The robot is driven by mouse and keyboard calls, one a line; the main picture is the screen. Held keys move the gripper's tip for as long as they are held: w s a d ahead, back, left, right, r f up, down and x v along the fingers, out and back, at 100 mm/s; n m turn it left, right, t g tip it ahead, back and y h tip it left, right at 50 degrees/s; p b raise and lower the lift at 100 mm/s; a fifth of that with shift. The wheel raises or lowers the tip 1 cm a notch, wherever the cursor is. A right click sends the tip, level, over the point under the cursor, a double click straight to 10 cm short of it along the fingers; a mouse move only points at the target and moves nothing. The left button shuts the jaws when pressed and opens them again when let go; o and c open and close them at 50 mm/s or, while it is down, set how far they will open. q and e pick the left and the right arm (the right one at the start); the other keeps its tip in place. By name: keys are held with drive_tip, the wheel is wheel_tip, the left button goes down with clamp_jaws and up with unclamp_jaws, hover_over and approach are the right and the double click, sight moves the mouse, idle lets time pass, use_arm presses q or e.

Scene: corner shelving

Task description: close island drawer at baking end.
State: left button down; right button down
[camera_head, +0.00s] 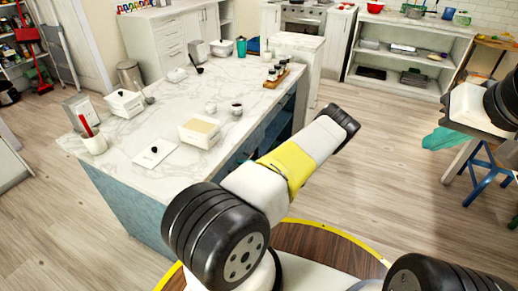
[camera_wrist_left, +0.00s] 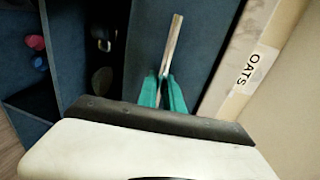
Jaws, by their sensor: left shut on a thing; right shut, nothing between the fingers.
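The island (camera_head: 130,205) has a white marble top and blue sides. Its drawer side is mostly hidden behind my left arm in the head view, so how far any drawer stands out cannot be told there. In the left wrist view my left gripper (camera_wrist_left: 163,88) has teal fingers shut on a thin pale bar (camera_wrist_left: 174,42), which looks like a drawer handle, in front of a dark blue panel (camera_wrist_left: 205,45). My right gripper (camera_head: 443,141), with teal fingers, is shut and empty, apart from the island at the right of the head view.
Canisters and a spice tray (camera_head: 277,76) stand on the island. A blue stool (camera_head: 485,170) is near my right gripper. Floor between is clear.

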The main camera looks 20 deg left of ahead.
idle(0.9)
use_arm(q)
drive_tip(key=x, duration=0.3)
drive_tip(key=shift+a+r, duration=0.25)
drive_tip(key=shift+a, duration=0.25)
drive_tip(key=c, duration=1.5)
unclamp_jaws()
drive_tip(key=shift+a+r, duration=0.1)
drive_tip(key=v, duration=0.8)
